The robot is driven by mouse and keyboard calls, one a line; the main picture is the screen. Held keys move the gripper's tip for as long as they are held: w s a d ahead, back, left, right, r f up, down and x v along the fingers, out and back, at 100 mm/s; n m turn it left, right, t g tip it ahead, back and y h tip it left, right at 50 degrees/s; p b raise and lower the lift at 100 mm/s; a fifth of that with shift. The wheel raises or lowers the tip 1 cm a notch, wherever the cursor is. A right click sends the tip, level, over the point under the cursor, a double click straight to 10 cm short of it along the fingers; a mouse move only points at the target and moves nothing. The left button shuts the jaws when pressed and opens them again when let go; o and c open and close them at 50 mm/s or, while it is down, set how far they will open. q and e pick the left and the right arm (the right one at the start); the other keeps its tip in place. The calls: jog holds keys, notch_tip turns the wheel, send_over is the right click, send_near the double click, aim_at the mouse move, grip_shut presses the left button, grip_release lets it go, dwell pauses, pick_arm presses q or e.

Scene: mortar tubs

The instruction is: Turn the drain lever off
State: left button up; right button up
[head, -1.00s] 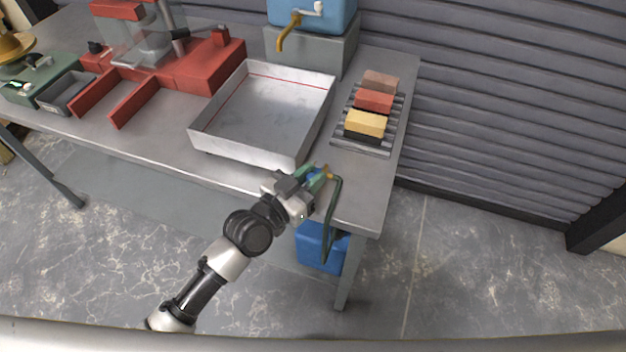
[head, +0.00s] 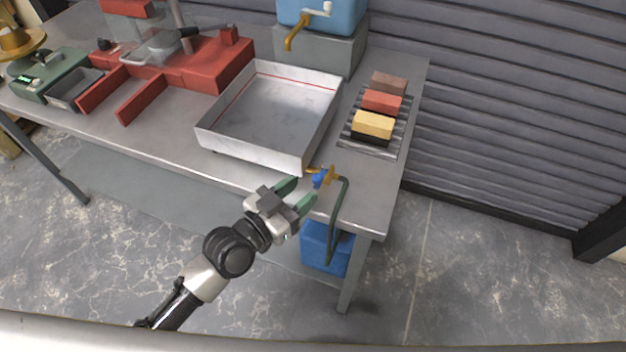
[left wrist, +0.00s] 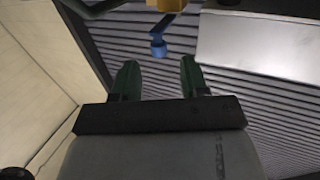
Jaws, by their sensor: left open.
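The drain lever (head: 319,179) is a small blue handle on a brass valve (head: 331,175) at the front right corner of the metal tray (head: 203,137). In the left wrist view the blue lever (left wrist: 158,43) hangs below the brass valve body (left wrist: 167,5). A green drain hose (head: 336,225) runs down from the valve. My left gripper (head: 301,192) has green fingers; it is open and empty, just in front of and apart from the lever. In the left wrist view its fingertips (left wrist: 158,70) are spread below the lever. My right gripper is not in view.
A blue bucket (head: 325,247) stands under the table. A rack with several coloured blocks (head: 373,124) is right of the tray. A blue tank with a tap (head: 318,12) stands behind the tray. Red equipment (head: 190,68) fills the left side of the table.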

pick_arm(q)
jog(key=v, duration=0.5)
jog(key=shift+s+a+b, duration=0.2)
jog(key=shift+a+b, duration=0.05)
jog(key=shift+b, duration=0.1)
jog(key=w+a+f+n+g+y, duration=0.1)
jog(key=a+f+y, duration=0.2)
jog(key=f, duration=0.6)
jog(key=w+a+f+n+g+y, duration=0.1)
jog(key=a+f+y, duration=0.15)
jog(key=f, duration=0.55)
jog(key=s+a+f+n+g+y, duration=0.1)
jog(key=s+a+f+y, duration=0.15)
jog(key=f, duration=0.65)
jog(key=s+a+f+n+g+y, duration=0.15)
jog(key=s+a+f, duration=0.25)
jog(key=f, duration=0.4)
jog(key=s+a+f+g, duration=0.1)
jog(key=s+f+g, duration=0.1)
jog(key=s+f, duration=0.3)
jog(key=s+a+f+n+g+y, duration=0.1)
jog(key=s+f+g, duration=0.2)
jog(key=s, duration=1)
jog(key=s+a+f+g+y, duration=0.1)
jog(key=s+f+g, duration=0.2)
jog(key=s+f, duration=0.6)
jog(key=shift+s, duration=0.25)
